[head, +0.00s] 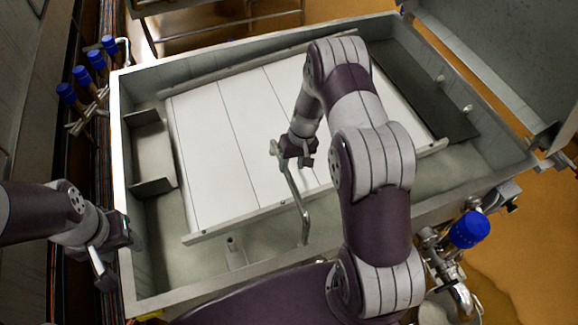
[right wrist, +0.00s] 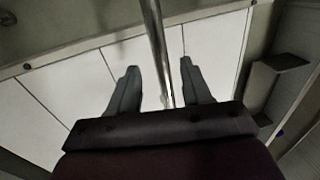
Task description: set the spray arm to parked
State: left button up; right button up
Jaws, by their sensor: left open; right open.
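The spray arm is a thin shiny metal tube (head: 296,200) that rises from the near side of the vat and reaches over the white panels. My right gripper (head: 292,157) is open at the upper end of this tube. In the right wrist view the tube (right wrist: 157,45) runs between the two spread fingers of my right gripper (right wrist: 158,78); I cannot tell whether either finger touches it. My left gripper (head: 106,272) is open and empty by the vat's left wall, far from the tube. The tube's tip is partly hidden behind my right gripper.
The grey rectangular vat (head: 118,180) has raised walls around the white panels (head: 215,150). A dark plate (head: 420,95) lies at its right. Blue-handled valves (head: 97,59) line the wall at left. A blue-capped fitting (head: 469,230) stands outside the near right corner.

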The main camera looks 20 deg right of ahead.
aim_at(289, 173)
jog(key=f, duration=0.3)
jog(key=shift+w+a, duration=0.2)
jog(key=shift+a, duration=0.15)
jog(key=shift+s+a+f, duration=0.1)
jog(key=shift+s+f, duration=0.2)
jog(key=shift+f, duration=0.2)
jog(key=shift+w, duration=0.1)
jog(key=shift+f, duration=0.1)
jog(key=shift+c, duration=0.4)
jog(key=shift+w, duration=0.1)
grip_shut()
